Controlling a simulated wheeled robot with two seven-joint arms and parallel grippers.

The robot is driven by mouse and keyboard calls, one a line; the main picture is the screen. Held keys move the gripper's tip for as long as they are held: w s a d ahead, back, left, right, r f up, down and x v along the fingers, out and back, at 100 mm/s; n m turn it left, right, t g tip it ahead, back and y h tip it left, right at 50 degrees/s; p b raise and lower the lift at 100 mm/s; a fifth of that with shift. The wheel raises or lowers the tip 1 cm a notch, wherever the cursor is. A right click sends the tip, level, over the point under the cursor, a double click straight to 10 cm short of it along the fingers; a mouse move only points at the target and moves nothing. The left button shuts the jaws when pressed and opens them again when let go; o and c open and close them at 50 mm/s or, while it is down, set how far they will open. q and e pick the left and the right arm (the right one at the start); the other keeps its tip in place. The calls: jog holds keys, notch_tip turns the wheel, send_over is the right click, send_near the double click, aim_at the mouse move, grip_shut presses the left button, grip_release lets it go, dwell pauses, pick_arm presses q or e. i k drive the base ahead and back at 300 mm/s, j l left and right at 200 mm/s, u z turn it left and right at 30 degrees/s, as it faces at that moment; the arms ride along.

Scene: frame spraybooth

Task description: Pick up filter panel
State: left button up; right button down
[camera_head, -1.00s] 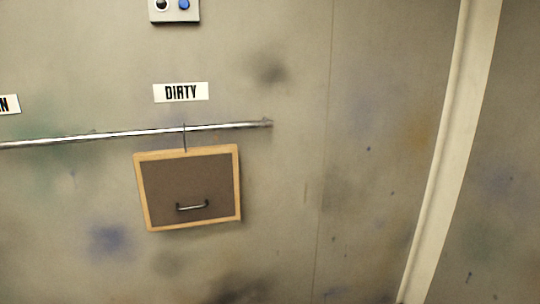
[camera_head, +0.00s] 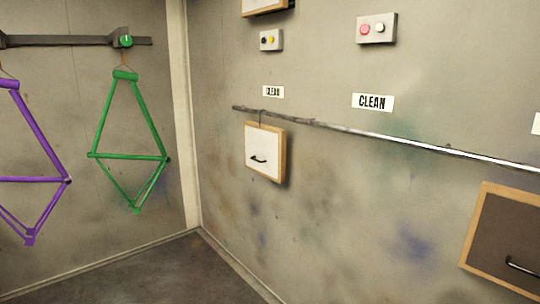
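A white filter panel (camera_head: 265,148) with a wooden frame and a small dark handle hangs by a hook from the wall rail (camera_head: 400,140), below a small CLEAN label (camera_head: 273,92). A brown filter panel (camera_head: 508,240) with a wooden frame and a dark handle is at the right edge, partly cut off. Part of another framed panel (camera_head: 266,5) shows at the top edge, mostly out of view. Neither of my grippers shows in the head view.
A green frame (camera_head: 128,157) and a purple frame (camera_head: 35,180) hang from an overhead bar (camera_head: 70,41) at the left. Button boxes (camera_head: 271,40) and (camera_head: 376,28) are on the wall. A larger CLEAN label (camera_head: 372,102) is above the rail. Bare floor (camera_head: 190,272) shows at the bottom.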

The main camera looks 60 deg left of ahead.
aim_at(265, 146)
jog(key=u, duration=2.1)
